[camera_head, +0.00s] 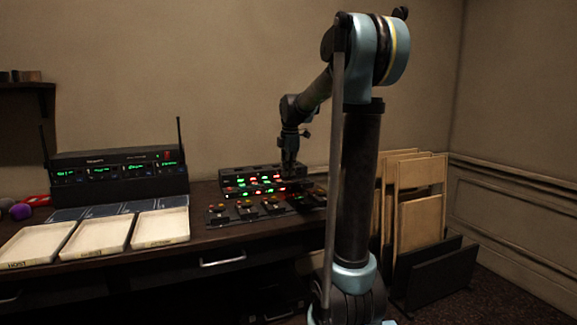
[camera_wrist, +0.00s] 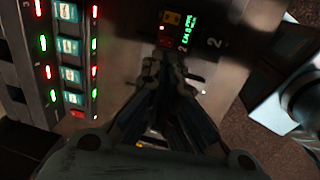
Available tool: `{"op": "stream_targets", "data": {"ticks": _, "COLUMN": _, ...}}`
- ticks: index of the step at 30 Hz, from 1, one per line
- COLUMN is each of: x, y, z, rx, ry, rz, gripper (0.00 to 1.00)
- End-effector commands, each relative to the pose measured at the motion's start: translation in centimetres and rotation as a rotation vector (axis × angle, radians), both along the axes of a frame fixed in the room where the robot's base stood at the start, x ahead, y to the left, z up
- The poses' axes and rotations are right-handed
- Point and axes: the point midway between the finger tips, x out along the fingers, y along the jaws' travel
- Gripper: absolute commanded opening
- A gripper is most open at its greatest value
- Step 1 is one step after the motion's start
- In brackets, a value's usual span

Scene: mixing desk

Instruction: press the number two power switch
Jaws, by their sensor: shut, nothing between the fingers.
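In the wrist view, a panel unit marked "2" (camera_wrist: 213,43) lies just beyond my fingertips. It carries a lit green display (camera_wrist: 190,29), a yellow-orange part (camera_wrist: 171,18) and a dim red part (camera_wrist: 168,42). Which part is the number two power switch is hard to tell, as my fingers cover some of the unit. My gripper (camera_wrist: 170,68) is shut and empty, its tips at or just above the unit; contact cannot be told. In the head view my gripper (camera_head: 290,164) points down over the back right of the switch units (camera_head: 246,209).
A console with red and green lights (camera_head: 240,185) stands behind the units; its light rows show left in the wrist view (camera_wrist: 70,50). A radio receiver with two antennas (camera_head: 118,176) and pale trays (camera_head: 100,236) are on the left. Wooden boards (camera_head: 420,200) stand right of the desk.

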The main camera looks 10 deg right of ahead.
Motion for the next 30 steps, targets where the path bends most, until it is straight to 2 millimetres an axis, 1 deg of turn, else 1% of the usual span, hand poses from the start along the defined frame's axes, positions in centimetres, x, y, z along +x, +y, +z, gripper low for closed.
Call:
{"op": "stream_targets", "data": {"ticks": 1, "x": 0.1, "y": 0.0, "z": -0.9, "rx": 0.0, "ry": 0.0, "rz": 0.0, "gripper": 0.0}}
{"op": "stream_targets", "data": {"ticks": 3, "x": 0.2, "y": 0.1, "z": -2.1, "rx": 0.0, "ry": 0.0, "rz": 0.0, "gripper": 0.0}}
{"op": "stream_targets", "data": {"ticks": 9, "x": 0.6, "y": 0.2, "z": -5.2, "rx": 0.0, "ry": 0.0, "rz": 0.0, "gripper": 0.0}}
{"op": "stream_targets", "data": {"ticks": 15, "x": 0.9, "y": 0.2, "z": -7.4, "rx": 0.0, "ry": 0.0, "rz": 0.0, "gripper": 0.0}}
{"op": "stream_targets", "data": {"ticks": 21, "x": 0.9, "y": 0.3, "z": -8.2, "rx": 0.0, "ry": 0.0, "rz": 0.0, "gripper": 0.0}}
{"op": "stream_targets", "data": {"ticks": 30, "x": 0.9, "y": 0.3, "z": -8.3, "rx": 0.0, "ry": 0.0, "rz": 0.0, "gripper": 0.0}}
